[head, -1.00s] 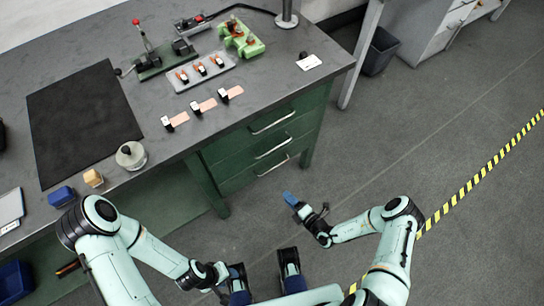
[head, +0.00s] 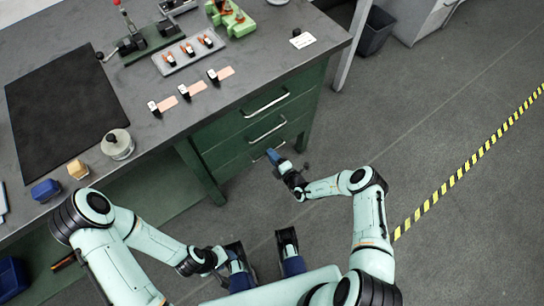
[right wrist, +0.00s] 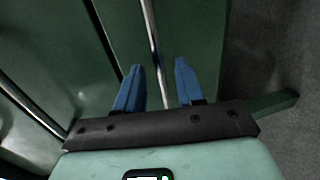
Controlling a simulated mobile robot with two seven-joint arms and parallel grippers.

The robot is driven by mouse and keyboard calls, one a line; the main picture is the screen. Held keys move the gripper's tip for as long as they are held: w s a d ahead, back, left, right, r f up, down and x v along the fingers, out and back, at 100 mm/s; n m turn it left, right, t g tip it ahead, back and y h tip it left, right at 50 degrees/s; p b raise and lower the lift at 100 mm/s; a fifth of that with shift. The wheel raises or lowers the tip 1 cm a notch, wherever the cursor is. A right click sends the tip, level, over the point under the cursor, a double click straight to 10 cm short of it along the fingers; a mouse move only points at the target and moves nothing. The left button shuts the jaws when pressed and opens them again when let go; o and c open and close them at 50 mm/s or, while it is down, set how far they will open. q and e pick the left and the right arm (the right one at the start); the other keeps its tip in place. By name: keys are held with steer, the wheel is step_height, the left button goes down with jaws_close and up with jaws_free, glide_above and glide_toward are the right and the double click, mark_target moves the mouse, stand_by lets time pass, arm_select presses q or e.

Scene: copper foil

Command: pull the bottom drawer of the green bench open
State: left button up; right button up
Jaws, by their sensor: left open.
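The green bench (head: 205,170) has a stack of three drawers at its right end. The bottom drawer (head: 235,168) looks shut, and its thin metal handle (head: 259,157) is partly hidden by my right gripper. My right gripper (head: 273,156) has blue fingers and is at that handle. In the right wrist view, the fingers (right wrist: 158,85) are apart, and the bar handle (right wrist: 151,35) runs between them. I cannot tell whether either finger touches it. My left gripper (head: 227,262) is low in the head view, away from the bench; its fingers are hard to make out.
The middle drawer's handle (head: 267,130) and top drawer's handle (head: 266,104) are just above. A green bench leg (head: 200,172) stands left of the drawers. Floor in front of the drawers is clear. A yellow-black floor stripe (head: 470,185) and dark bin (head: 376,32) are to the right.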

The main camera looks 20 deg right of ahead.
steer(key=shift+w+a, duration=0.1)
steer(key=shift+w, duration=0.2)
jaws_close()
steer(key=shift+s, duration=0.1)
